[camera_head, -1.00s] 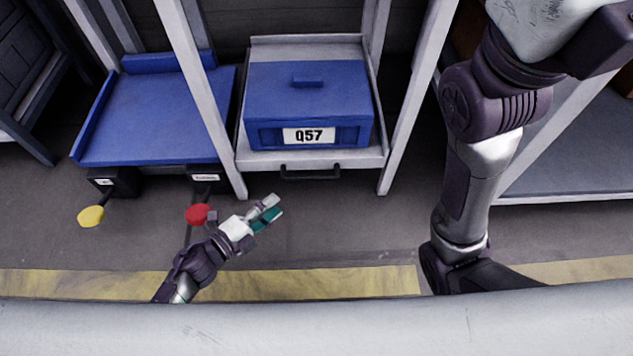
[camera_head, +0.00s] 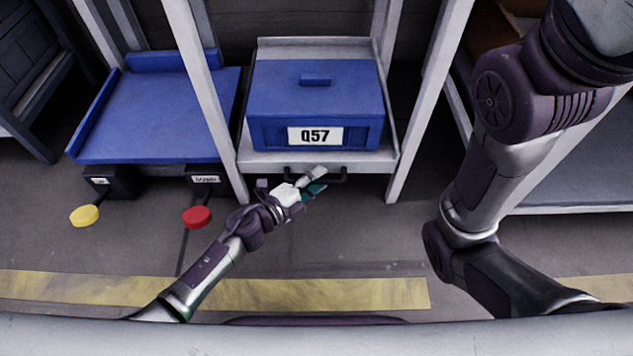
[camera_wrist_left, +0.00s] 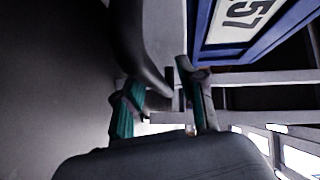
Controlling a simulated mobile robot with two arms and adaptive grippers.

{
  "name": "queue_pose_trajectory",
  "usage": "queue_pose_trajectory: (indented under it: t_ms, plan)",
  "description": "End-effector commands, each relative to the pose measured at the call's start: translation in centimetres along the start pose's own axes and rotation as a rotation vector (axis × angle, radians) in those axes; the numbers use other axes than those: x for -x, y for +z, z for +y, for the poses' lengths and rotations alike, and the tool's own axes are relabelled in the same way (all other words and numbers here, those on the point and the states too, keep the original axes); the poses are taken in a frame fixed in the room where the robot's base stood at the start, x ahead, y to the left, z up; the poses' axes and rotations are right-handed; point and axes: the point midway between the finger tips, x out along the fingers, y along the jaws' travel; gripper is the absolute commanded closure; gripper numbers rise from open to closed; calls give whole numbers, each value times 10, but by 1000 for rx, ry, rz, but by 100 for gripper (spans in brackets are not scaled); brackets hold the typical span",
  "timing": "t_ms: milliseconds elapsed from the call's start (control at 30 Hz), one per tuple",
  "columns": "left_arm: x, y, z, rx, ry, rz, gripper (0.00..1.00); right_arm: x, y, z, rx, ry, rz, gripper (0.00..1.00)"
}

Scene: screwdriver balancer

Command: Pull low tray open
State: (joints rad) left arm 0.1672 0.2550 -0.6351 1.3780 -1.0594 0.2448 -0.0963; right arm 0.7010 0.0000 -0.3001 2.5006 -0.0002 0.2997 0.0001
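The low tray (camera_head: 385,160) is a pale grey shelf-like tray with a black bar handle (camera_head: 344,177) on its front edge. It carries a blue box labelled Q57 (camera_head: 280,131). My left gripper (camera_head: 317,181) is at the handle, its fingertips overlapping the handle's middle and left part in the head view. In the left wrist view the two teal-padded fingers (camera_wrist_left: 165,108) stand apart, with the dark handle (camera_wrist_left: 148,60) reaching toward the gap between them. I cannot tell whether they touch it. My right gripper is out of view; only my right arm shows.
Left of the tray, past a grey post (camera_head: 204,95), is a blue platform (camera_head: 150,110) with a yellow knob (camera_head: 84,216) and a red knob (camera_head: 197,217) below. Another post (camera_head: 425,100) stands to the right. The floor in front of the tray is clear.

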Motion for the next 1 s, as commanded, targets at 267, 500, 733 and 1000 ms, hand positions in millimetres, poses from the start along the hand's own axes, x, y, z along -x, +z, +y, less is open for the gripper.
queue_pose_trajectory:
  t_ms: [267, 500, 733, 1000]
  plan:
    - [-1, 0, 0, 1, 1, 0, 64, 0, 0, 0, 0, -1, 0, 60]
    - [-1, 0, 0, 1, 0, 0, 100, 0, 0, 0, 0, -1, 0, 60]
    - [0, 0, 0, 1, 1, 0, 100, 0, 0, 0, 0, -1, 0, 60]
    - [4, 2, 1, 2, 2, 0, 100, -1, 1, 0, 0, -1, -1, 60]
